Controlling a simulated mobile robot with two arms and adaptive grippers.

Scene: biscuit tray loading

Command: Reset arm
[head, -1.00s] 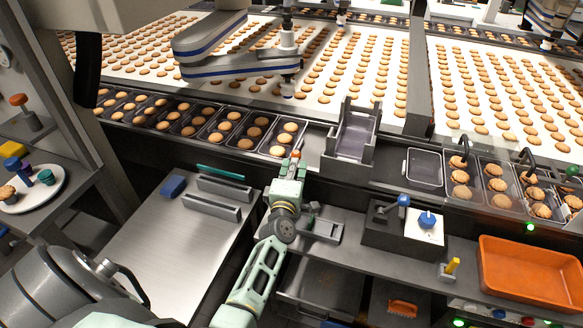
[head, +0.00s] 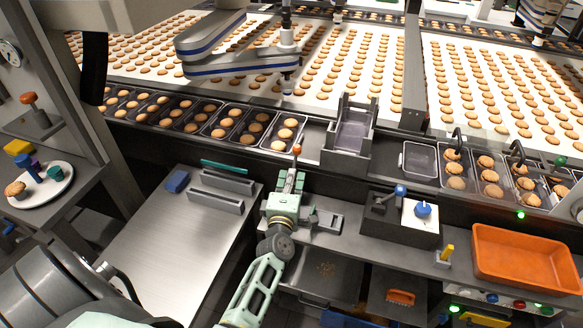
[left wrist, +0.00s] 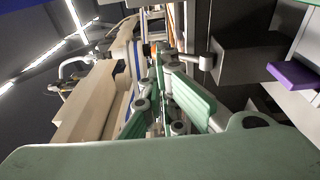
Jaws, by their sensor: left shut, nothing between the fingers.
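My left gripper (head: 291,180) is shut and empty. In the head view it points away from me, over the front ledge just below the tray line. Its pale green fingers also show in the left wrist view (left wrist: 165,95), closed together. A small orange-red knob (head: 297,149) stands just beyond the fingertips; I cannot tell whether they touch. My right gripper is not in view.
Trays of biscuits (head: 230,123) line the conveyor edge, with an empty tray (head: 419,160) farther right. A grey tray holder (head: 348,140) stands beyond the gripper to the right. A lever box (head: 385,212) and orange bin (head: 520,262) lie right. The steel table (head: 165,245) is mostly clear.

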